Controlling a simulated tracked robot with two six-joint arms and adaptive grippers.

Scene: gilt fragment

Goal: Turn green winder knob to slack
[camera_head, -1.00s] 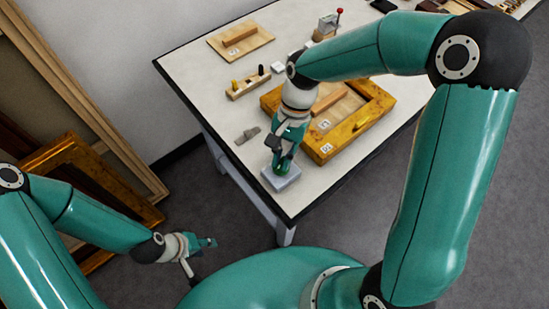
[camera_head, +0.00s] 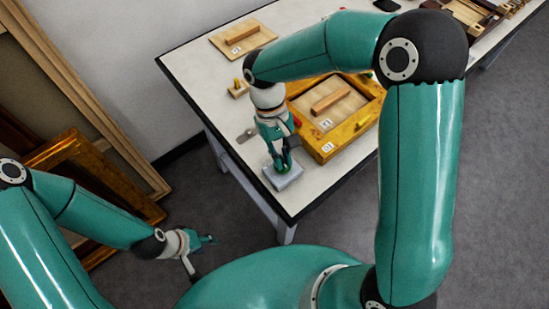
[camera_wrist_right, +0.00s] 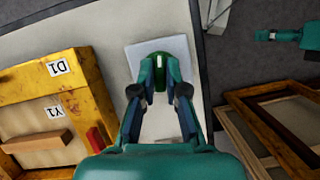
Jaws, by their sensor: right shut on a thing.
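The green winder knob (camera_wrist_right: 160,75) sits on a pale grey block (camera_wrist_right: 180,47) near the table's front corner. In the head view the block (camera_head: 291,180) shows, with the knob (camera_head: 283,168) mostly hidden by my gripper. My right gripper (camera_wrist_right: 160,66) points down and is shut on the knob, one finger on each side of it. It also shows in the head view (camera_head: 282,163). My left gripper (camera_head: 210,240) hangs low left of the table, off the floor, away from the knob. Whether it is open is unclear.
A gilt frame box (camera_head: 327,152) with a wooden-handled panel stands just right of the block. A flat board (camera_head: 258,37) and a small peg block (camera_head: 238,90) lie farther back. Gilt frames (camera_head: 70,150) lean at the left wall.

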